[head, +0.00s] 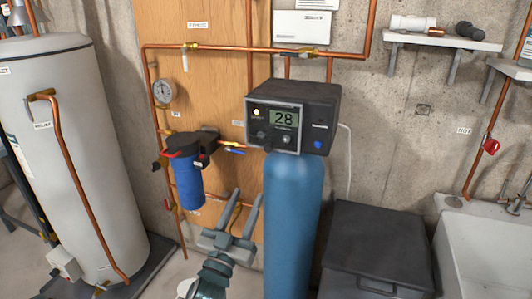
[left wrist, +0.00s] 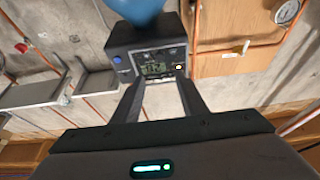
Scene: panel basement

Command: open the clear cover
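The dark control head (head: 292,115) sits on top of the blue tank (head: 290,220). Its front panel has a lit display (head: 284,118) reading 28, a knob and a grey frame. A clear cover over this panel is too transparent to make out clearly; the panel looks closed. My left gripper (head: 246,197) is open and empty, below and left of the control head, beside the tank, touching nothing. In the left wrist view the control head (left wrist: 124,62) appears upside down beyond the spread fingers (left wrist: 162,100). My right gripper is in neither view.
A blue filter housing (head: 187,182) hangs left of the tank, near copper pipes and a gauge (head: 163,91). A white water heater (head: 75,150) stands at the left. A dark lidded bin (head: 377,245) and a sink (head: 485,250) are at the right.

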